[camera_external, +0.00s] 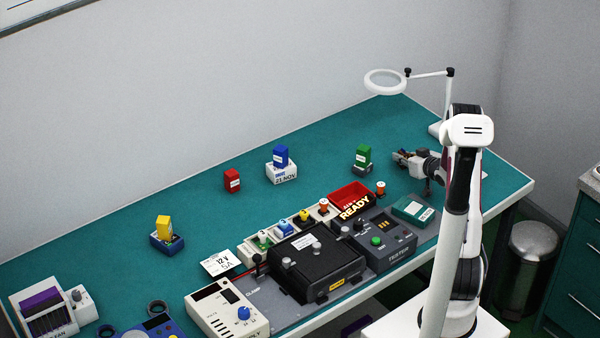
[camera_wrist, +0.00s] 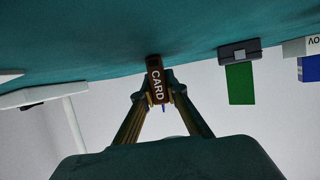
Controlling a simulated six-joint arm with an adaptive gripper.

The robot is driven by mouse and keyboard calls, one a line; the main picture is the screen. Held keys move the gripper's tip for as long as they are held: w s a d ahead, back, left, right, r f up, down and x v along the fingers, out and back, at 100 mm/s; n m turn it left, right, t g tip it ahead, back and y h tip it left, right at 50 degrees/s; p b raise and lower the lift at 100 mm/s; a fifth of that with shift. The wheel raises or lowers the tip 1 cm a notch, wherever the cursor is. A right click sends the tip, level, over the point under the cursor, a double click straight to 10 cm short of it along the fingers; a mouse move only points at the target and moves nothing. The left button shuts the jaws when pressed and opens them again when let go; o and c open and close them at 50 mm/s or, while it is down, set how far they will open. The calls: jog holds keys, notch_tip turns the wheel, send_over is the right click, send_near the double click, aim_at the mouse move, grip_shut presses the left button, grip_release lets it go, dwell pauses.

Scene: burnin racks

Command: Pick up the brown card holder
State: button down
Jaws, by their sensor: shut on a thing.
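The brown card holder (camera_wrist: 157,80), a small block with "CARD" in white letters, shows in the middle of the wrist view. My gripper (camera_wrist: 158,97) is shut on it, with one finger on each side. The wrist view is upside down, with the teal table at the top. I cannot tell whether the holder touches the table. In the external view my gripper (camera_external: 401,160) is low over the right part of the table and points left. The card holder cannot be made out there.
A green block on a dark base (camera_external: 362,160) stands left of my gripper. The red READY bin (camera_external: 349,195) and the tester (camera_external: 388,244) lie nearer the camera. A ring lamp (camera_external: 385,82) stands behind. The table's back left is fairly clear.

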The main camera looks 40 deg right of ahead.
aim_at(400, 151)
jog(key=shift+r, duration=4.95)
jog(key=shift+d, duration=0.15)
